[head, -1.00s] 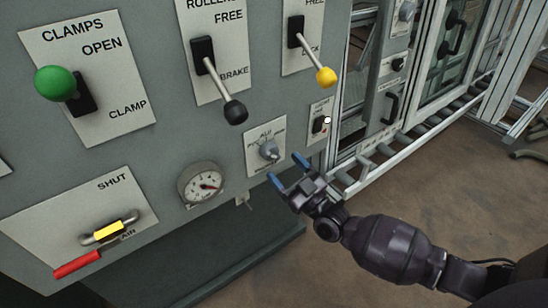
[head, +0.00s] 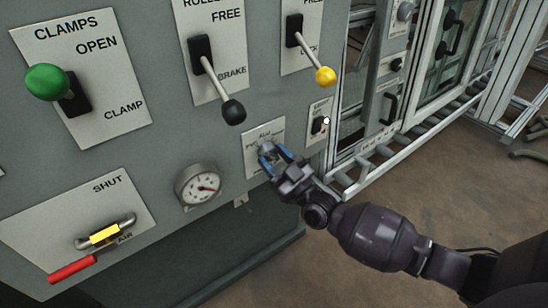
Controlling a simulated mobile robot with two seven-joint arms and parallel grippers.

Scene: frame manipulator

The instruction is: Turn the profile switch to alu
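The profile switch (head: 265,147) is a small grey rotary knob on a pale plate (head: 252,168) marked ALU at its top, low on the right side of the grey panel. I cannot tell whether the fingers press on the knob. My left gripper is not in view.
Near the switch are a round gauge (head: 199,186), the black-knobbed brake lever (head: 234,111), the yellow-knobbed lever (head: 325,76) and a small switch plate (head: 319,122). The green clamp knob (head: 46,83) and red air valve handle (head: 73,269) are left. Open floor lies right.

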